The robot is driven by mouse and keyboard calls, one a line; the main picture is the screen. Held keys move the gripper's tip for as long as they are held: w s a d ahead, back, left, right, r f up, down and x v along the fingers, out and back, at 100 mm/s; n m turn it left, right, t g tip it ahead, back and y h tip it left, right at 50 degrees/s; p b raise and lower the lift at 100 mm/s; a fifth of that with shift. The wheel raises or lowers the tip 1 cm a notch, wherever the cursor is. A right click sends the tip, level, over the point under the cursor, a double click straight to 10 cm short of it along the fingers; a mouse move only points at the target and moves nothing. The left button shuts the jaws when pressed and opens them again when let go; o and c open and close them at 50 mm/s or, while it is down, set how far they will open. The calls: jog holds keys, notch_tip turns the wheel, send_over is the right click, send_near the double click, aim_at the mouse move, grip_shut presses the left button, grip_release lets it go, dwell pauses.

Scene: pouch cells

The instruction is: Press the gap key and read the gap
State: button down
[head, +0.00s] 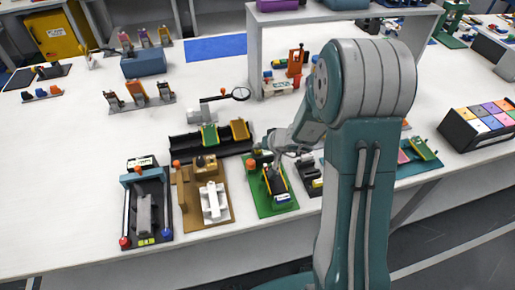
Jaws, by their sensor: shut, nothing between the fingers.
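My gripper (264,162) reaches down over a small device on a green base (263,206) near the front edge of the table. Its fingers look shut and empty, though they are small here and partly merge with the device. The device has a yellow-edged dark middle and a small white-and-blue panel (282,198) at its front, too small to read. I cannot tell which part is the gap key, or whether the gripper touches the device. My arm hides part of the table to the right.
A black fixture with a blue bar (137,180) and a brown-based fixture (223,220) stand to the left. A long black tray (184,143) with green and yellow holders lies behind.

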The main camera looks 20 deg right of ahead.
aim_at(258, 151)
jog(key=shift+r, duration=0.9)
jog(key=shift+r, duration=2.5)
